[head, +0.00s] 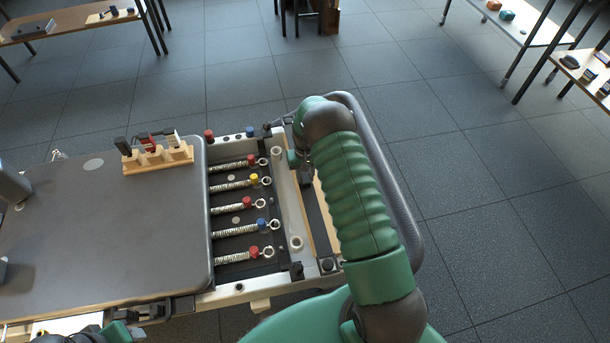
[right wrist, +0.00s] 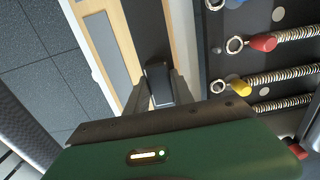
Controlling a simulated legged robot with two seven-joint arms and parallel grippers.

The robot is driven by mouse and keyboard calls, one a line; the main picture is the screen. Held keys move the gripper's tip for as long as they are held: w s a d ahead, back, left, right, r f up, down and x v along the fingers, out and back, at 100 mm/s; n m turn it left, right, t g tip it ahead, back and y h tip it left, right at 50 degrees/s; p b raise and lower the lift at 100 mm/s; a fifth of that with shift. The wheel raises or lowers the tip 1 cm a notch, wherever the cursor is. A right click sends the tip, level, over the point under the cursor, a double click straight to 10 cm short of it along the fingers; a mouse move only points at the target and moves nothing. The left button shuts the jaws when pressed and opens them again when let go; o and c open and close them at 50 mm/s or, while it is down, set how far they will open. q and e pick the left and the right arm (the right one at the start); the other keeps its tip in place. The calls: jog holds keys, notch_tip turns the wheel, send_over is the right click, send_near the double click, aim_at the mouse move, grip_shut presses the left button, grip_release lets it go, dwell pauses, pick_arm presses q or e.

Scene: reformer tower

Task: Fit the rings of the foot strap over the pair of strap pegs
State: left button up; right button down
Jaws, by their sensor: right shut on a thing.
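A black band that looks like the foot strap (head: 320,222) lies along the light wooden board at the reformer's right end. It also shows in the right wrist view (right wrist: 147,28). My right gripper (head: 305,178) is over the band's far part, mostly hidden by my green arm. In the right wrist view its fingers (right wrist: 160,92) are shut on a dark end piece of the band. The strap's rings cannot be made out. A dark knob (head: 327,265) at the near end may be a strap peg. My left gripper (head: 122,332) is only partly in view at the bottom left.
Springs with red, yellow and blue knobs (head: 253,180) and ring ends lie left of the board. The grey carriage (head: 95,235) carries a wooden rack (head: 158,160). Tables stand at the back left and back right. The floor to the right is clear.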

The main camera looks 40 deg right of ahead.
jog(key=shift+f+b, duration=0.35)
jog(key=shift+f, duration=0.35)
jog(key=c, duration=1)
grip_release()
jog(key=shift+r, duration=0.1)
